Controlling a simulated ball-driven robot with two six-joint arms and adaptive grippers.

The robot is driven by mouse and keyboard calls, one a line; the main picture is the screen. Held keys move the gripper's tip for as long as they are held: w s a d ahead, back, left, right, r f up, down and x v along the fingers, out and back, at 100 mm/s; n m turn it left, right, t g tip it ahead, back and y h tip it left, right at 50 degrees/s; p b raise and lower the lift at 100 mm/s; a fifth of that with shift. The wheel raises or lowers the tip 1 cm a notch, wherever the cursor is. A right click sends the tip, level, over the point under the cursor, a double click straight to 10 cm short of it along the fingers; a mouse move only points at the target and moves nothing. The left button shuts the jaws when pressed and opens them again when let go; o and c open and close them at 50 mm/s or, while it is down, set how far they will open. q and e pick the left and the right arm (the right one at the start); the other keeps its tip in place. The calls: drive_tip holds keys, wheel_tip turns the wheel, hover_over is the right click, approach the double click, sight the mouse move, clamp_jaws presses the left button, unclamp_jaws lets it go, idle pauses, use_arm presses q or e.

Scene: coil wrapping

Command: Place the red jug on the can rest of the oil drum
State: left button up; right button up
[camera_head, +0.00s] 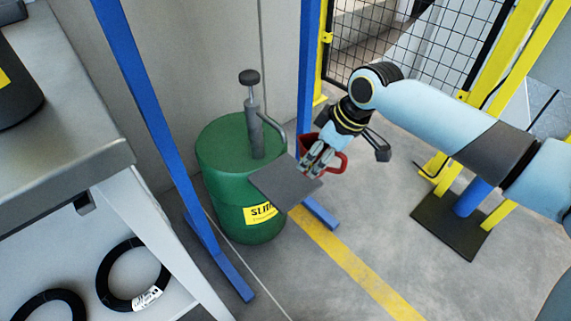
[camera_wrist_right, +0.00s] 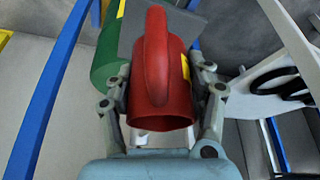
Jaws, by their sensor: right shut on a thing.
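The red jug (camera_head: 306,142) is held in my right gripper (camera_head: 314,164), which is shut on it. In the right wrist view the jug (camera_wrist_right: 163,88) sits between the two fingers (camera_wrist_right: 163,90), its handle facing the camera. The green oil drum (camera_head: 222,165) stands on the floor to the left of the gripper. Its can rest, a flat dark grey plate (camera_head: 277,181), juts out from the drum's side and looks empty. The jug is near the plate's far right edge; I cannot tell whether they touch. My left gripper is not in view.
A pump with a black knob (camera_head: 249,77) and spout rises from the drum. Blue posts (camera_head: 150,110) stand on both sides of the drum. A grey-topped workbench (camera_head: 85,150) is at left, with black coils (camera_head: 133,274) below. The floor at front right is open.

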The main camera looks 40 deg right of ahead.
drive_tip(key=w+a+f+b, duration=0.1)
drive_tip(key=w, duration=0.1)
drive_tip(key=w+f+b, duration=0.1)
drive_tip(key=w+f, duration=0.1)
drive_tip(key=w+a+f+b, duration=0.1)
drive_tip(key=w+f, duration=0.1)
drive_tip(key=w, duration=0.1)
drive_tip(key=shift+w+a, duration=0.1)
drive_tip(key=shift+a, duration=0.25)
drive_tip(key=shift+f, duration=0.3)
drive_tip(key=shift+f+b, duration=0.7)
drive_tip(key=shift+f, duration=0.1)
drive_tip(key=shift+f+b, duration=0.3)
drive_tip(key=shift+f, duration=0.45)
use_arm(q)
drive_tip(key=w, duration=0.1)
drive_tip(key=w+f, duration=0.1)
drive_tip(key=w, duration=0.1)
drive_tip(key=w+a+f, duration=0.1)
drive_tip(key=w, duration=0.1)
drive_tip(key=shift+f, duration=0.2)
use_arm(e)
drive_tip(key=shift+f, duration=0.1)
drive_tip(key=o, duration=1.2)
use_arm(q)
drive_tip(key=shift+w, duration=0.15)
